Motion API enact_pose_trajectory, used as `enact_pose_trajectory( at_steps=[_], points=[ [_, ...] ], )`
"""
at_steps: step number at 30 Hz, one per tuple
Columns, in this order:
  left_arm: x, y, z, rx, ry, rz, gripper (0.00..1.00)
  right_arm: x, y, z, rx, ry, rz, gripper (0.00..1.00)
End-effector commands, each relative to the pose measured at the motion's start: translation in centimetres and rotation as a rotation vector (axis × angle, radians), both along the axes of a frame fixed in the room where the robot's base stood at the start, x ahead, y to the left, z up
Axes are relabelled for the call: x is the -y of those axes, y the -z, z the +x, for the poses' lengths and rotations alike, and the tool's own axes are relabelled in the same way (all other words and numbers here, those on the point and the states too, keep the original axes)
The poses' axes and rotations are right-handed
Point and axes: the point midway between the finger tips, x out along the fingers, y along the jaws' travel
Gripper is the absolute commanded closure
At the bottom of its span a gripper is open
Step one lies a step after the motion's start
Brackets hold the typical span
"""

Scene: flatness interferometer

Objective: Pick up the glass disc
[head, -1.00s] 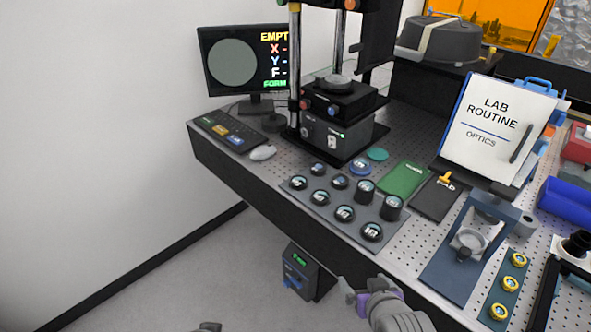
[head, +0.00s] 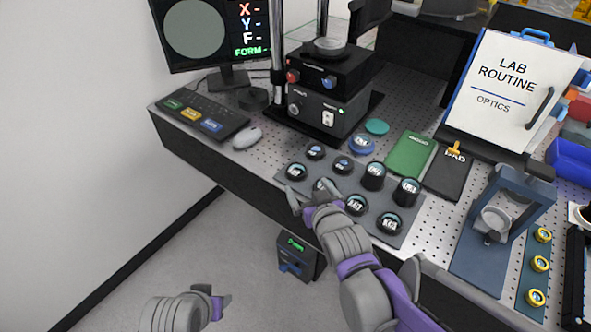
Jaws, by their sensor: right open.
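I cannot tell for sure which piece is the glass disc. Several round pieces with glassy tops in black mounts stand on a grey tray (head: 408,228) at the table's front edge. A blue-rimmed round piece (head: 361,146) and a flat teal disc (head: 376,127) lie just behind the tray. A pale round piece (head: 493,221) sits in a blue stand on the right. My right gripper (head: 307,207) is open and empty over the tray's front-left edge, partly hiding a mount. My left gripper (head: 218,302) is low at the bottom, off the table; its jaws are unclear.
The black instrument (head: 330,105) stands behind the tray, with a monitor (head: 197,35), keyboard (head: 205,118) and mouse (head: 247,138) at left.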

Motion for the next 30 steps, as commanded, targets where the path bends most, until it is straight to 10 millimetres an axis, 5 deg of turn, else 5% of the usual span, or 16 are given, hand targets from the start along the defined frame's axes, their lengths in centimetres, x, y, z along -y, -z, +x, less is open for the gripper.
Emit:
enact_pose_trajectory(
  at_steps=[21, 30],
  points=[
    [0.0, 0.8, -0.1, -0.003, 0.0, 0.0, 0.5, -2.0, 3.0, 6.9, -0.001, 0.001, -0.002, 0.0],
    [0.0, 0.8, -0.1, -0.003, 0.0, 0.0, 0.5, -2.1, 3.1, 7.2, -0.001, 0.001, -0.001, 0.0]
  ],
)
